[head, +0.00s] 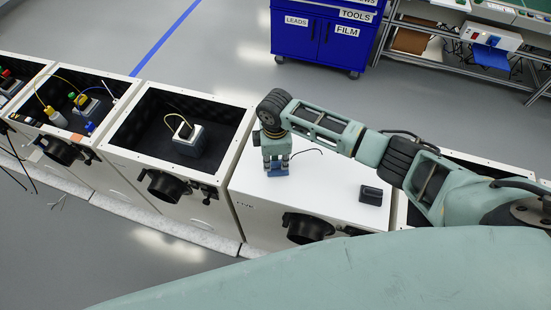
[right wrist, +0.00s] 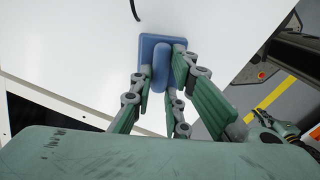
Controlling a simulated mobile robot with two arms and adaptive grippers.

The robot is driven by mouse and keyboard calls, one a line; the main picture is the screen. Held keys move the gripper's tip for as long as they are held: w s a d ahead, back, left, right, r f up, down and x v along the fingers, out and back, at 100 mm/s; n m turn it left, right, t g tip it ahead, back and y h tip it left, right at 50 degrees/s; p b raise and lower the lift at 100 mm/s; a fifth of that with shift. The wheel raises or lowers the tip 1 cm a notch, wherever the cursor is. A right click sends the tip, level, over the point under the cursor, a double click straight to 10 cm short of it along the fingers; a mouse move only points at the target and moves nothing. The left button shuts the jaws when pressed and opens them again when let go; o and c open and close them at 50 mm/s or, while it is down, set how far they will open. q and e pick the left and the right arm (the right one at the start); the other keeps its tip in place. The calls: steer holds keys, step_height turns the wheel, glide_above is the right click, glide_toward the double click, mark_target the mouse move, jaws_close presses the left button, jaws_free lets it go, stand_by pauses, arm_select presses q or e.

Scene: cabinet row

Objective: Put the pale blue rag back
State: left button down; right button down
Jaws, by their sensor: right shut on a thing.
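My right gripper (head: 277,165) points down at the white top of a closed box. In the right wrist view its fingers (right wrist: 168,88) are shut around the raised, rounded grip of a blue piece (right wrist: 152,46). This piece has a flat, squarish base and looks stiff; I cannot tell whether it is the rag. Its base is at the white top (head: 278,172), seemingly touching it. A brighter blue, cloth-like thing (head: 491,57) hangs at the shelf at the upper right. No other rag-like thing shows.
A black block (head: 371,195) sits on the white top (head: 320,185), right of my gripper. Open boxes with dark insides and devices stand to the left, one close by (head: 187,136). A blue cabinet (head: 322,38) stands behind on the grey floor.

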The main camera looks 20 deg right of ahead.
mark_target(275, 163)
steer(key=shift+f, duration=0.1)
steer(key=c, duration=2.1)
jaws_free()
steer(key=o, duration=0.4)
arm_select(q)
steer(key=shift+w+d, duration=0.15)
steer(key=shift+w, duration=0.7)
